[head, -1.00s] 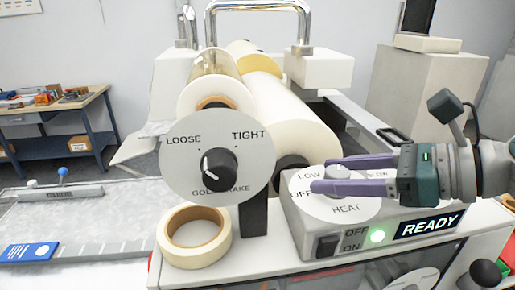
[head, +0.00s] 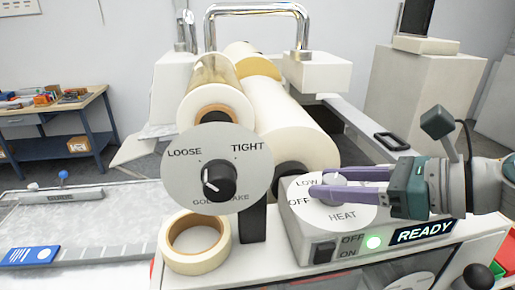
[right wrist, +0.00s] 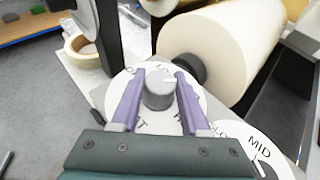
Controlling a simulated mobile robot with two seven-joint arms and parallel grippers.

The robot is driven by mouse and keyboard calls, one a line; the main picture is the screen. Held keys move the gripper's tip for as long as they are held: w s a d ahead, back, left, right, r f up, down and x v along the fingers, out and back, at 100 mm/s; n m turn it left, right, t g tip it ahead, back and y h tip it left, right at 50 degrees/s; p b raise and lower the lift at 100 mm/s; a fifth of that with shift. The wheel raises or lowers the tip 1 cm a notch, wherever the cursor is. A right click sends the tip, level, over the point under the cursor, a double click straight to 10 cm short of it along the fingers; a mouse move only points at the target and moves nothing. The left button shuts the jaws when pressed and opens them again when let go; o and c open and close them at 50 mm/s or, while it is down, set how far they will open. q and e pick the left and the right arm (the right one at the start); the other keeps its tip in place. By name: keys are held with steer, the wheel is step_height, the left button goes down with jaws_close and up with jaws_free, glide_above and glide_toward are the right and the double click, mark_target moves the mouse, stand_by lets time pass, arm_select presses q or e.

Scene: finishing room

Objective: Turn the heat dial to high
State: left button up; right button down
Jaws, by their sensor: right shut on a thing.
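The heat dial is a round white plate (head: 350,206) with a small grey knob on top of the machine. LOW, OFF and HEAT can be read on it in the head view; its right side is hidden behind my gripper. My right gripper (head: 326,185) comes in from the right, its purple fingers on both sides of the knob. In the right wrist view, my right gripper (right wrist: 160,84) is shut on the grey knob (right wrist: 157,94). My left gripper is not in view.
The round tension dial (head: 217,168) stands to the left, above a tape roll (head: 195,243). A white roller (head: 296,120) rises behind. A power switch (head: 325,252), a green light and a READY display (head: 424,232) are in front. Another dial marked MID (right wrist: 258,160) sits nearby.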

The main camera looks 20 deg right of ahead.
steer(key=m+h+p, duration=0.1)
steer(key=h+p, duration=0.1)
steer(key=m+t+h+p, duration=0.1)
steer(key=m+p, duration=0.1)
steer(key=p, duration=0.1)
steer(key=m+h+p, duration=0.2)
steer(key=p, duration=0.1)
steer(key=shift+a+r+t+h, duration=0.15)
steer(key=shift+r+t+h, duration=0.15)
steer(key=shift+r, duration=0.05)
steer(key=shift+f+m+h+p, duration=0.1)
steer(key=shift+m+h+p, duration=0.4)
steer(key=shift+m+h, duration=0.5)
steer(key=m+h, duration=0.2)
steer(key=shift+f+h, duration=0.15)
steer(key=shift+h, duration=0.15)
steer(key=shift+m+g+h, duration=0.5)
steer(key=shift+m+h, duration=0.4)
steer(key=shift+h, duration=0.5)
steer(key=shift+c, duration=2)
jaws_free()
